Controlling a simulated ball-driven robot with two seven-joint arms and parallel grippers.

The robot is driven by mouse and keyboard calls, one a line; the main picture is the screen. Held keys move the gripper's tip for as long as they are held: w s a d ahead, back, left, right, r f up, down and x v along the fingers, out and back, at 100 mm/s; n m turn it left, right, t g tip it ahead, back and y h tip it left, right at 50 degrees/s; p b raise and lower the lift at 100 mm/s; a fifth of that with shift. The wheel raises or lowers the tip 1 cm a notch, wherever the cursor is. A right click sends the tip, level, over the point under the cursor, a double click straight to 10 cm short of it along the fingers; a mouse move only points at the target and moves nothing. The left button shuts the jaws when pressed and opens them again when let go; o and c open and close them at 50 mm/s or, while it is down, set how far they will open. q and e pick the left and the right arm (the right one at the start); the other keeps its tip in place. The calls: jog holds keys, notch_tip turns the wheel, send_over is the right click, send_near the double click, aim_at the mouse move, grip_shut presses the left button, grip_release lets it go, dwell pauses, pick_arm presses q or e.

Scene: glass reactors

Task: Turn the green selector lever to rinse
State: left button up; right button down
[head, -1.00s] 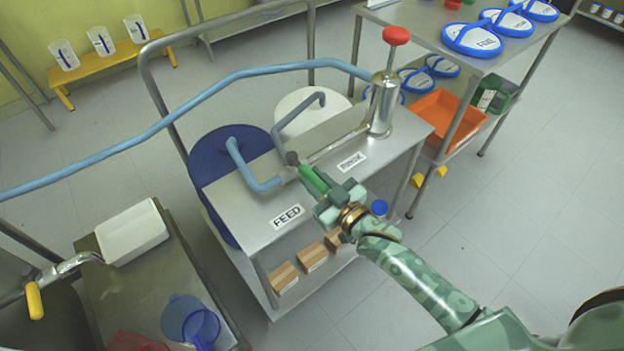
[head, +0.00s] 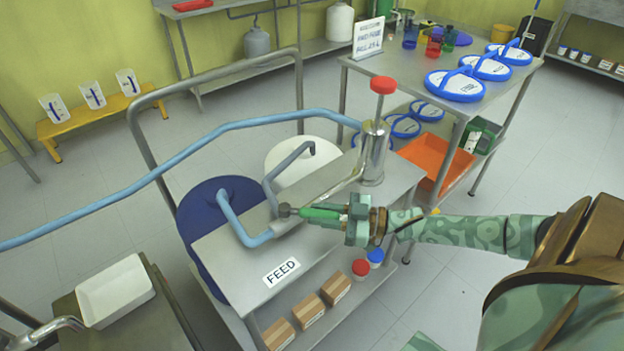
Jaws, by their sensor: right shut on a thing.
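The green selector lever (head: 318,213) sits on the steel cart top (head: 228,258), pivoting at a grey knob beside the pipe ends. It points to the right of the picture. My right gripper (head: 343,213) is shut on its outer end, with the arm coming in from the right. The FEED label (head: 281,272) shows on the near left of the cart top. The RINSE label is not visible now; my gripper is over that area. My left gripper is out of view.
A grey-blue pipe (head: 240,225) and a grey pipe (head: 285,165) run to the valve. A steel pump with a red knob (head: 383,86) stands behind my gripper. A blue hose (head: 200,145) crosses the left side. Boxes (head: 307,310) sit on the lower shelf.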

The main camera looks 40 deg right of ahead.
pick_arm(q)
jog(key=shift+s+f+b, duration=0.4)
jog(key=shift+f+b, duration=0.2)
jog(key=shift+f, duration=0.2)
pick_arm(e)
jog(key=shift+w+d+f+n+g+y, duration=0.1)
jog(key=shift+w+d+n+g+y, duration=0.2)
jog(key=shift+n+g+y, duration=0.25)
jog(key=c, duration=1.2)
grip_release()
jog(key=shift+c, duration=0.2)
jog(key=shift+s, duration=0.1)
pick_arm(q)
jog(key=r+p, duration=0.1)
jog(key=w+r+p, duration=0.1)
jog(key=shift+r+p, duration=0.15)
jog(key=shift+p, duration=0.15)
pick_arm(e)
jog(key=v, duration=1.6)
jog(key=shift+d, duration=0.15)
